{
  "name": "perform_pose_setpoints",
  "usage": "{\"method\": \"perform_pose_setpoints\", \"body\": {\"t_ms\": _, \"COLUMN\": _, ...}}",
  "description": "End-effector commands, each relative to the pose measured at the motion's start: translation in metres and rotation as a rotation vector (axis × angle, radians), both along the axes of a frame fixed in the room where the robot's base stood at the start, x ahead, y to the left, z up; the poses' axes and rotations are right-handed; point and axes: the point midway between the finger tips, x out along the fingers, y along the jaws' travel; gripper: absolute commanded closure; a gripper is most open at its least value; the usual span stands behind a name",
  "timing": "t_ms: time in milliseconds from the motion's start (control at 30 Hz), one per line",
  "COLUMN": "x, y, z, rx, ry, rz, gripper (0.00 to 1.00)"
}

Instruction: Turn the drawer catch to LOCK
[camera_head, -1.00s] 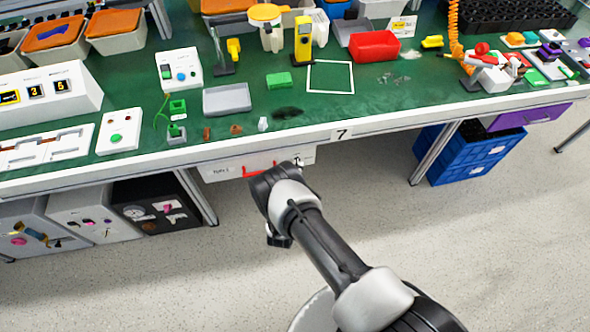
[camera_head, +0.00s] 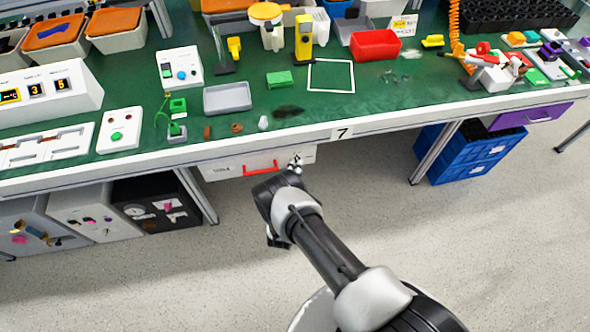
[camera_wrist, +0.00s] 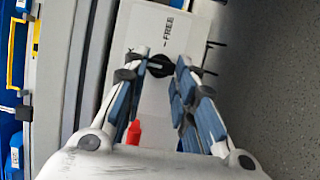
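The drawer catch (camera_wrist: 160,66) is a dark round knob with a lighter bar across it, on the white drawer front (camera_wrist: 155,98). The word FREE is printed beside it; no LOCK label is readable. My gripper (camera_wrist: 162,60) is open in the wrist view, one finger on each side of the catch, with small gaps appearing at both sides. Whether a finger touches it I cannot tell.
The red drawer handle (camera_head: 261,169) is just left of my gripper; it also shows in the wrist view (camera_wrist: 134,132). The bench edge (camera_head: 300,137) runs above the drawer. A blue crate (camera_head: 465,158) stands under the bench at right. Floor around my arm is clear.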

Motion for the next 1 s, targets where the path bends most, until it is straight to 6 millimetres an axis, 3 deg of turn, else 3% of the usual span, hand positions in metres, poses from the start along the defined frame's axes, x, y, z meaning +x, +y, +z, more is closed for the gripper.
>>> {"method": "perform_pose_setpoints", "body": {"t_ms": 267, "x": 0.000, "y": 0.000, "z": 0.001, "rx": 0.002, "ry": -0.002, "rz": 0.000, "gripper": 0.55}}
{"method": "perform_pose_setpoints", "body": {"t_ms": 667, "x": -0.006, "y": 0.001, "z": 0.000, "rx": 0.001, "ry": 0.001, "rz": 0.000, "gripper": 0.55}}
{"method": "perform_pose_setpoints", "body": {"t_ms": 1000, "x": -0.071, "y": 0.010, "z": -0.001, "rx": -0.001, "ry": 0.001, "rz": 0.006, "gripper": 0.55}}
